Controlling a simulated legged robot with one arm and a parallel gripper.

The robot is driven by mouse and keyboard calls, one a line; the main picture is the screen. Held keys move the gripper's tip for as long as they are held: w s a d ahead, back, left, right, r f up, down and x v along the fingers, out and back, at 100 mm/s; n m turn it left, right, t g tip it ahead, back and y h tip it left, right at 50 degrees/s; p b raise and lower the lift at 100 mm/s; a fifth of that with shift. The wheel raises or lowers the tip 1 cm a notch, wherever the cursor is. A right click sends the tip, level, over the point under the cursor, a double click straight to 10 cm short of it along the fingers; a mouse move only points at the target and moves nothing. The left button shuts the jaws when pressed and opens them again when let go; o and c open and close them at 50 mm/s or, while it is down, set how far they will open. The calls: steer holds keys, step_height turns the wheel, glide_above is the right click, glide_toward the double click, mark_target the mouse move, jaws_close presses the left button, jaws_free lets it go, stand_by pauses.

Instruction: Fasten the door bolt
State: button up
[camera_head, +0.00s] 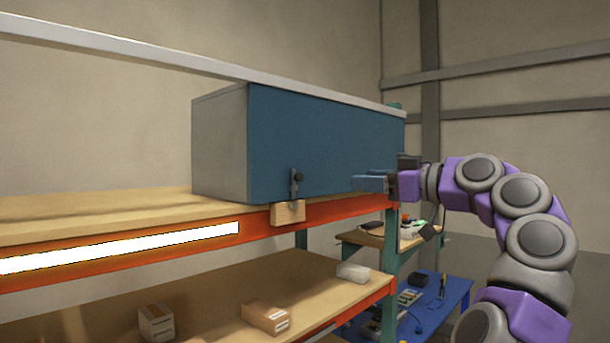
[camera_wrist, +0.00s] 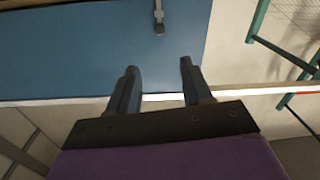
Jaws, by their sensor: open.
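The door bolt (camera_head: 295,186) is a small metal rod with a dark knob, low on the front of the blue door (camera_head: 320,145). Its lower end is close to a wooden block (camera_head: 289,212) at the shelf edge; I cannot tell whether it enters the block. My gripper (camera_head: 362,183) is to the right of the bolt, in front of the door and apart from the bolt. In the wrist view the bolt (camera_wrist: 158,15) is at the top edge, beyond my open, empty fingers (camera_wrist: 158,68), roughly in line with the gap between them.
The blue-fronted box stands on a wooden shelf (camera_head: 100,213) with an orange front beam (camera_head: 340,209). A pale rail (camera_head: 150,49) runs along the box's top edge. Small cartons (camera_head: 266,317) lie on the lower shelf. A blue table (camera_head: 430,300) stands at the lower right.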

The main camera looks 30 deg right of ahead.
steer(key=p, duration=0.2)
glide_toward(301, 178)
steer(key=w, duration=0.2)
steer(key=x, duration=0.3)
steer(key=a+p+x, duration=0.1)
steer(key=x, duration=0.2)
steer(key=shift+w+a+p, duration=0.15)
steer(key=shift+a+p, duration=0.1)
steer(key=shift+p, duration=0.05)
steer(key=shift+d, duration=0.65)
steer(key=shift+c, duration=0.9)
steer(key=shift+a+r, duration=0.1)
steer(key=shift+a, duration=0.3)
steer(key=c, duration=0.5)
jaws_close()
